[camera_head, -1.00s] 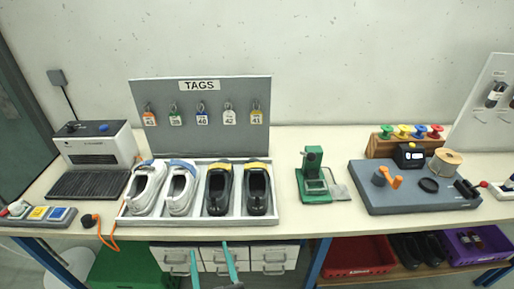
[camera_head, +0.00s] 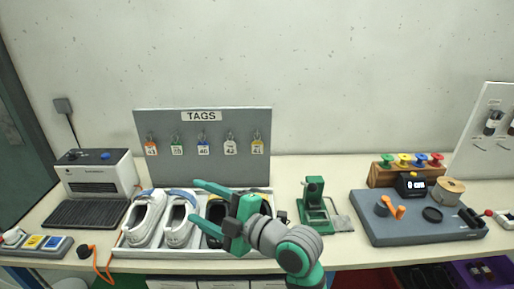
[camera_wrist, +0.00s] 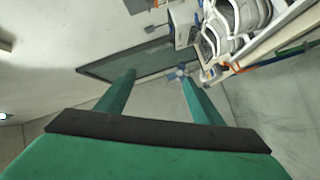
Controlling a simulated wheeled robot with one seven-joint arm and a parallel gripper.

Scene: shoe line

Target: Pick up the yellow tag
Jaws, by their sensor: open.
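In the wrist view my gripper (camera_wrist: 156,72) also shows spread and empty, against a tilted background; I cannot make out the yellow tag there.
A tray (camera_head: 120,250) of shoes stands below the board, partly hidden by my arm. A green press (camera_head: 314,205) stands to the right, a printer (camera_head: 97,175) to the left. The wall above is clear.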

